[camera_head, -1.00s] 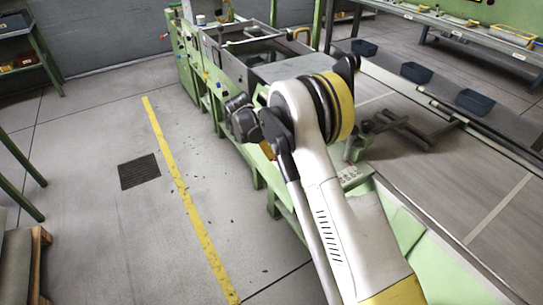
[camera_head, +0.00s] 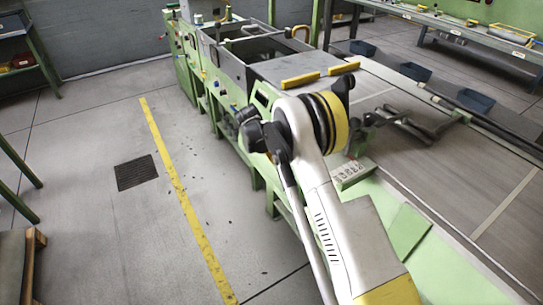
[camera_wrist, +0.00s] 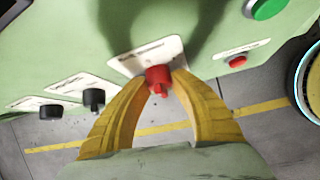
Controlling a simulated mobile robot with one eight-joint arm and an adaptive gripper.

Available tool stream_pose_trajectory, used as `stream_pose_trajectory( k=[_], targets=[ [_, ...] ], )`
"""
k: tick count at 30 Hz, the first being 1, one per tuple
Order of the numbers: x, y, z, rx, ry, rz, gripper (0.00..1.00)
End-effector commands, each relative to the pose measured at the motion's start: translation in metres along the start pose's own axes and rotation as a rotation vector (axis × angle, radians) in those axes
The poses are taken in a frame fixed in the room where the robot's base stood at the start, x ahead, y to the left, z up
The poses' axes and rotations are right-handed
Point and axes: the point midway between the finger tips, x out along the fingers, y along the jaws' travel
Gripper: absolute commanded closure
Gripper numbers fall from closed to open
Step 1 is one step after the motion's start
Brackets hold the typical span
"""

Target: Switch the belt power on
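A red rotary knob (camera_wrist: 158,79) sits on a white label plate (camera_wrist: 146,57) on the pale green panel in the wrist view. The label's writing is too blurred to read. My gripper (camera_wrist: 160,82) has two yellow fingers whose tips close in on either side of the knob and appear to touch it. In the head view my arm reaches to the green machine (camera_head: 258,98), and my gripper is hidden behind the arm.
Two black knobs (camera_wrist: 94,98) (camera_wrist: 50,111) with labels are left of the red knob. A small red button (camera_wrist: 237,62) and a green button (camera_wrist: 268,8) are to its right.

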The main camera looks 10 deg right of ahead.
Motion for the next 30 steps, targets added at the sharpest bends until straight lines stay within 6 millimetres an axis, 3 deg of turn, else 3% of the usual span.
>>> stream_pose_trajectory(
  k=[14, 30],
  targets=[
    [0.0004, -0.0001, 0.0, 0.029, 0.002, 0.031, 1.0],
    [-0.0002, -0.0003, 0.0002, 0.324, 0.023, 0.327, 1.0]
  ],
)
